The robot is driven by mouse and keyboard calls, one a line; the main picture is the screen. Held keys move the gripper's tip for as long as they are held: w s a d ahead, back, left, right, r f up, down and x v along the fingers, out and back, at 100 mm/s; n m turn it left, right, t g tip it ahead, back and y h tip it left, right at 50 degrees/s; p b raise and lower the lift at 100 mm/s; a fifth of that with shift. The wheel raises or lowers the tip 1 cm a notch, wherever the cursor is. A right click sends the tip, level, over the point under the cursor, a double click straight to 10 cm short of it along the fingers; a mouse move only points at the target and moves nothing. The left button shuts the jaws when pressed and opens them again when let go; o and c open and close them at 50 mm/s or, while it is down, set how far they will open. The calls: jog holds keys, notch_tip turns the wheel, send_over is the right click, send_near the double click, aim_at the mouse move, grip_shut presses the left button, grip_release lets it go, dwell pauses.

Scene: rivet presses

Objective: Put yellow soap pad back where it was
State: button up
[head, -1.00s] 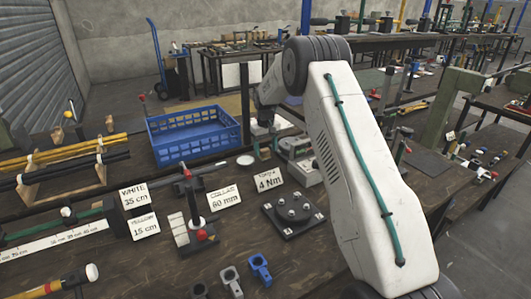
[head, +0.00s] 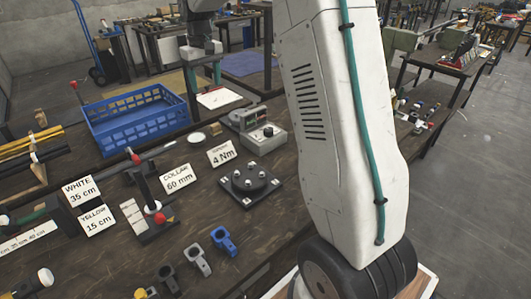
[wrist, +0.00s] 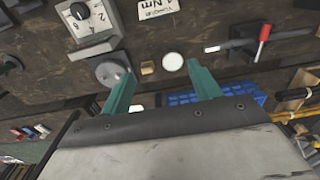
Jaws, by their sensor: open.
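My gripper (head: 204,76) is open and empty, its teal fingers pointing down above the back of the brown bench. In the wrist view my gripper (wrist: 163,80) spreads its fingers wide, with nothing between them. Just beyond the fingertips lie a small tan-yellow block (wrist: 147,67) and a white round disc (wrist: 172,62), side by side and apart. The block could be the yellow soap pad, but it is too small to be sure.
A blue crate (head: 112,125) stands left of the gripper. Clamp collars (head: 223,241) lie near the front edge.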

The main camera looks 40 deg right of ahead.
jog(key=s+a+r, duration=0.4)
jog(key=s, duration=0.7)
jog(key=s+a+r, duration=0.3)
jog(key=s+a, duration=0.1)
jog(key=s, duration=0.7)
jog(key=s+a+f, duration=0.1)
jog(key=s+f, duration=0.2)
jog(key=s, duration=0.6)
jog(key=s+a+f, duration=0.2)
jog(key=s, duration=0.8)
jog(key=shift+s+a+f+t, duration=0.15)
jog(key=shift+s+f+t, duration=0.15)
jog(key=shift+f+t, duration=0.1)
